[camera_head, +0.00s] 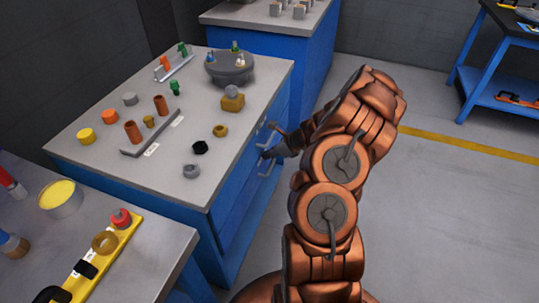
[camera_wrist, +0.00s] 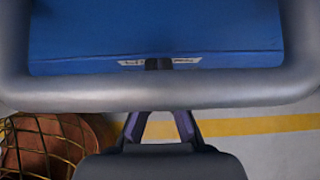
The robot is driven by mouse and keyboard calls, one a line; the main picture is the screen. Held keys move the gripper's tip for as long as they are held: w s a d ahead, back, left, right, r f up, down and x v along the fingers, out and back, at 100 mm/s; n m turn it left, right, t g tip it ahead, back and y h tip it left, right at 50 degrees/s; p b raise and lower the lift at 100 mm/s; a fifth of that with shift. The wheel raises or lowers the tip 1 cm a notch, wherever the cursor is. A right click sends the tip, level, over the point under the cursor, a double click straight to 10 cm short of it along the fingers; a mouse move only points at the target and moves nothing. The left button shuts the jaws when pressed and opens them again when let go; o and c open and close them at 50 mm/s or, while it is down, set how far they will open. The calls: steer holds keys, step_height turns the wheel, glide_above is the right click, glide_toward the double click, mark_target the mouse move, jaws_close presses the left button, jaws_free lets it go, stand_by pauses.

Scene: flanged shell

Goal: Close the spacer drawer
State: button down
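A blue drawer front (camera_wrist: 90,30) fills the top of the wrist view. A thick grey bar handle (camera_wrist: 80,92) runs across it. A pale label (camera_wrist: 185,61) near the front's lower edge is partly covered, and I cannot read it. My gripper's (camera_wrist: 158,65) dark fingers converge to one tip; they pass behind the bar as seen from the wrist, with the tip showing above it. I cannot tell whether they touch it. In the head view my gripper (camera_head: 266,154) is at the handles on the blue cabinet's (camera_head: 235,205) right side. How far the drawer stands out is unclear.
The cabinet's grey top (camera_head: 100,165) holds several small coloured parts, a dark rail (camera_head: 150,140) and a round grey fixture (camera_head: 230,68). Another blue cabinet (camera_head: 305,60) stands behind. A yellow floor line (camera_head: 470,145) crosses the open floor at right.

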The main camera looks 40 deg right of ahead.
steer(key=shift+w+a+r, duration=0.1)
steer(key=shift+a+r, duration=0.05)
steer(key=shift+a, duration=0.1)
steer(key=s+d+r+p, duration=0.2)
steer(key=s+d+r, duration=0.4)
steer(key=s, duration=0.3)
steer(key=shift+s+d+r, duration=0.25)
steer(key=shift+s+r, duration=0.05)
steer(key=shift+r, duration=0.1)
